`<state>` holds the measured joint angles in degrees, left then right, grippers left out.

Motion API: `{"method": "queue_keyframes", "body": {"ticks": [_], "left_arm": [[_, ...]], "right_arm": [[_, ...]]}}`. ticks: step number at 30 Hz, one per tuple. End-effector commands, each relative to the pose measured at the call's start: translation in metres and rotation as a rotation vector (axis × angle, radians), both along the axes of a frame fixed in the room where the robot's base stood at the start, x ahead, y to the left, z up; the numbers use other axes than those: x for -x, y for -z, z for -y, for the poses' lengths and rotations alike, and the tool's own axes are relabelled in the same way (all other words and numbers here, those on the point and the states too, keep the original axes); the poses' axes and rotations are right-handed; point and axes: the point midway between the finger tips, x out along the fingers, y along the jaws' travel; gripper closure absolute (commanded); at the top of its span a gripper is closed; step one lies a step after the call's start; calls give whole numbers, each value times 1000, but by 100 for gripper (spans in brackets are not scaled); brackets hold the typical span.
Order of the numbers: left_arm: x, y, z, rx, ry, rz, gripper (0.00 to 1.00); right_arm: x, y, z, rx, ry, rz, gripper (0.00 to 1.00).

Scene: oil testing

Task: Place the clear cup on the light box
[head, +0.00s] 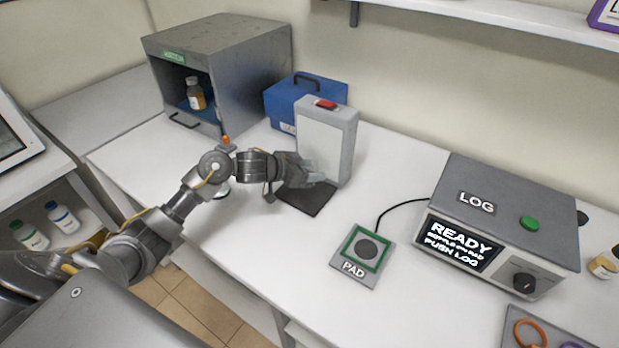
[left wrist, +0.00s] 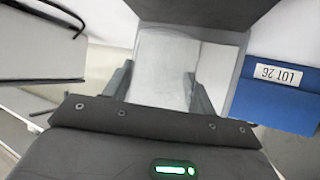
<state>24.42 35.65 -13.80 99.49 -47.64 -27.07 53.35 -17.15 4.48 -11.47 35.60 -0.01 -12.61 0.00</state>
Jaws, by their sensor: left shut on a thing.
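My left gripper (head: 306,174) is shut on the clear cup, just in front of the light box's white panel. The light box (head: 345,130) is a grey upright housing with a red button on top and a dark base plate (head: 309,203) in front. The cup (left wrist: 163,68) shows as a pale translucent shape between the fingers of my left gripper (left wrist: 160,92) in the left wrist view; it is hard to make out in the head view. The cup appears above the dark plate; whether it touches it I cannot tell. My right gripper is not in view.
A blue case (head: 292,98) stands behind the light box; a grey cabinet (head: 215,65) with an amber bottle (head: 196,95) is at back left. A green-framed pad (head: 361,251) and the LOG device (head: 505,220) are at right. The table front is mostly clear.

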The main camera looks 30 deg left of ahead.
Motion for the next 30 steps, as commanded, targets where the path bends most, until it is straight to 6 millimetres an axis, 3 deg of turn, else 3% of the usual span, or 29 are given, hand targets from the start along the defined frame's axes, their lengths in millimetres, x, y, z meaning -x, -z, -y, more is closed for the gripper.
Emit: {"method": "queue_keyframes", "body": {"ticks": [9,22,23,27,30], "left_arm": [[-4,32,-3,1,0,-2,67],[-4,40,-3,0,0,0,67],[-4,41,-3,0,0,0,42],[-3,40,-3,0,0,0,24],[-4,40,-3,0,0,0,22]], "right_arm": [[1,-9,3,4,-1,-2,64],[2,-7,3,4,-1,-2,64],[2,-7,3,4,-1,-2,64],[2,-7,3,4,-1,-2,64],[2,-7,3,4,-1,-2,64]]}}
